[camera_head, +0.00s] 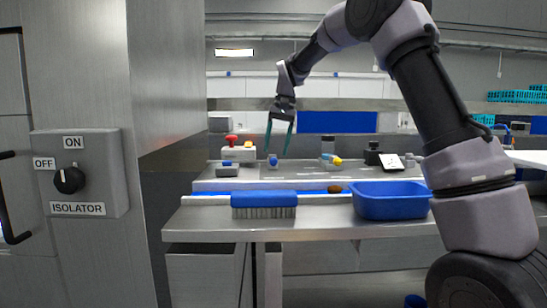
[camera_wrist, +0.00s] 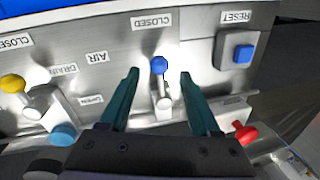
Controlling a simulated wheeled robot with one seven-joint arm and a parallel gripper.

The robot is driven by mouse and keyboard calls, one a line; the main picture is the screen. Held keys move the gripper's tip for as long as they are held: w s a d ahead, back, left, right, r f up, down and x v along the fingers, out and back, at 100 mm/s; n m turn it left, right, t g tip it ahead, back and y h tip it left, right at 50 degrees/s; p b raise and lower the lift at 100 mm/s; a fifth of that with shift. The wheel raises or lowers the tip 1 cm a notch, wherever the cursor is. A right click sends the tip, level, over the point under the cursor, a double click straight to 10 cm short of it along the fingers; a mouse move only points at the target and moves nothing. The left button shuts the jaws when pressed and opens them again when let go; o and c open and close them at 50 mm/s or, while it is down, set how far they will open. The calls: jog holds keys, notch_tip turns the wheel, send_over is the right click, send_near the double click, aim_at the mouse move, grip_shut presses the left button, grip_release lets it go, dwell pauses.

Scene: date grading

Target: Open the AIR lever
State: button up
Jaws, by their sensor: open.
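The AIR lever (camera_wrist: 160,66) has a round blue knob on a pale stem, and its knob end points to a CLOSED label (camera_wrist: 151,22). The AIR label (camera_wrist: 97,57) is on the panel to its left in the wrist view. In the head view the lever (camera_head: 273,161) stands on the bench's rear panel. My gripper (camera_wrist: 160,74) is open, one finger on each side of the blue knob, with visible gaps. In the head view my gripper (camera_head: 277,153) points down over the lever. I cannot tell the fingertips' exact height against the knob.
A yellow-knobbed lever (camera_wrist: 12,84) by the DRAIN label is left in the wrist view. A blue RESET button (camera_wrist: 243,54) and a red button (camera_wrist: 246,134) are right. A blue brush (camera_head: 264,199) and blue tray (camera_head: 391,205) occupy the bench front.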

aim_at(273, 163)
jog(key=shift+a+f, duration=0.15)
jog(key=shift+f, duration=0.75)
jog(key=shift+a+f, duration=0.15)
jog(key=shift+f, duration=0.75)
grip_shut()
jog(key=shift+w, duration=0.1)
